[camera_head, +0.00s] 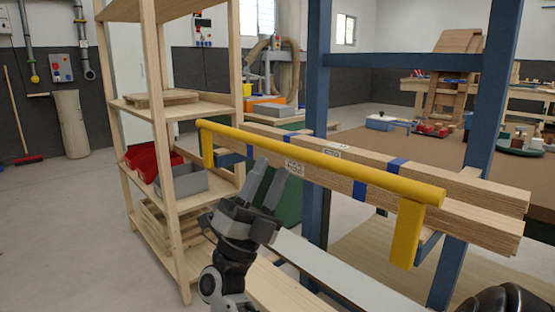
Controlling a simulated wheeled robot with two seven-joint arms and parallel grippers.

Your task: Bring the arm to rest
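Stacked wooden beams (480,196) with blue bands lie across a blue steel frame (317,90). A wooden shelf (190,206) with a red bin (146,163) and a grey bin (185,182) stands at left.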

